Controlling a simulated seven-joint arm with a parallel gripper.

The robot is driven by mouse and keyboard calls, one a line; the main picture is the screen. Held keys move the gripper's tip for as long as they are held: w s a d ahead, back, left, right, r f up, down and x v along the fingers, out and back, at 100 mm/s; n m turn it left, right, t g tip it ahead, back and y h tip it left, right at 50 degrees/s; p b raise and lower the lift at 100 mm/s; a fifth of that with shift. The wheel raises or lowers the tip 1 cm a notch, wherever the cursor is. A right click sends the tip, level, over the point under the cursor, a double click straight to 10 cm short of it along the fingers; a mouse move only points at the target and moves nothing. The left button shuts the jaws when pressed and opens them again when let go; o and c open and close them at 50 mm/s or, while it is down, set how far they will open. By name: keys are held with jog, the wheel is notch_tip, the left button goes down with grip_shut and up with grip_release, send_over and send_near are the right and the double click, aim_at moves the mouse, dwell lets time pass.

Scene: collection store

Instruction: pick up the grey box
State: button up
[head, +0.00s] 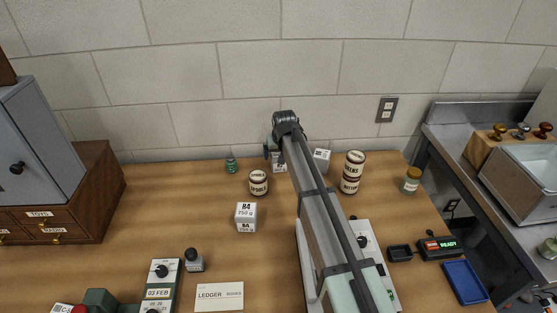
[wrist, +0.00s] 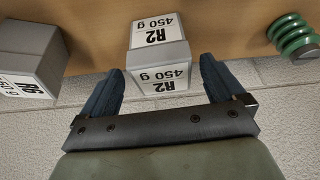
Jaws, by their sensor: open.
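A grey box labelled R2 450 g (wrist: 160,58) stands in the middle of the wrist view, with white labels on its faces. It also shows in the head view, partly hidden by my arm (head: 279,166). My gripper (wrist: 160,82) is open, with one dark finger at each side of this box; I cannot tell whether they touch it. In the head view my gripper (head: 272,151) is largely hidden behind my wrist. A second grey box (wrist: 30,55) with a partly cut-off label is left in the wrist view; in the head view it stands right of my arm (head: 321,158).
A green coiled object (wrist: 293,38) stands at the right in the wrist view. In the head view, stacked jars (head: 352,172) stand right of my arm, a jar (head: 258,183) to its left, and a pale box (head: 246,217) nearer. The block wall (head: 190,100) is close behind.

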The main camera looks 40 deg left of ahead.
jog(key=x, duration=0.4)
jog(key=shift+a+f, duration=0.15)
jog(key=shift+f, duration=0.25)
jog(key=shift+c, duration=0.3)
jog(key=c, duration=1.4)
